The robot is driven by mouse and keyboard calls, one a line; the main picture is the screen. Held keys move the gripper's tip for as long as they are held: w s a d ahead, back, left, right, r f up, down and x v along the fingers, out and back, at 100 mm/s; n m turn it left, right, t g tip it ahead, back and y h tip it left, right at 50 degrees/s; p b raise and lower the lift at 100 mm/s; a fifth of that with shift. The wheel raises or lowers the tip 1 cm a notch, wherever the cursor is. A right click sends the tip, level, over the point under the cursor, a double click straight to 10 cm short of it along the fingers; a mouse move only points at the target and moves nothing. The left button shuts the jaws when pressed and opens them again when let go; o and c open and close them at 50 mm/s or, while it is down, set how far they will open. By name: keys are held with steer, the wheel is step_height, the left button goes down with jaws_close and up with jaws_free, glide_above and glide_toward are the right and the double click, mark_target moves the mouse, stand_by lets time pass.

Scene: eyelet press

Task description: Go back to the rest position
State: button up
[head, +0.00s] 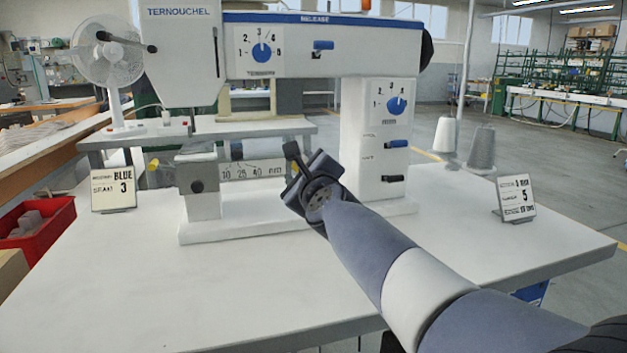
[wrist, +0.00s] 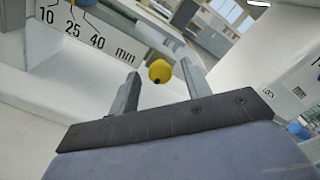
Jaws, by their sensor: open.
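My gripper (head: 296,160) is at the front of the white eyelet press (head: 378,130), just right of its 10-25-40 mm scale (head: 254,168). In the wrist view my gripper (wrist: 158,88) has its two fingers apart. A round yellow knob (wrist: 160,71) shows in the gap near the fingertips, with space visible on both sides. I cannot tell how deep it lies between them. That knob is hidden behind my gripper in the head view. The mm scale (wrist: 75,35) shows at upper left in the wrist view.
The white table (head: 260,290) is clear in front of the press. A BLUE 3 card (head: 113,188) stands left and a 5 card (head: 515,198) right. Thread cones (head: 481,148) stand at the back right. A red bin (head: 40,228) is at left, a fan (head: 108,52) behind.

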steer(key=p+v, duration=0.1)
steer(key=v, duration=1)
steer(key=w+a+n+p, duration=0.3)
steer(key=w+n+p, duration=0.7)
steer(key=n+p, duration=0.8)
steer(key=n, duration=0.3)
steer(key=shift+w, duration=0.3)
stand_by(0.8)
steer(key=shift+f, duration=0.1)
steer(key=shift+s+p, duration=0.1)
steer(key=shift+p, duration=0.25)
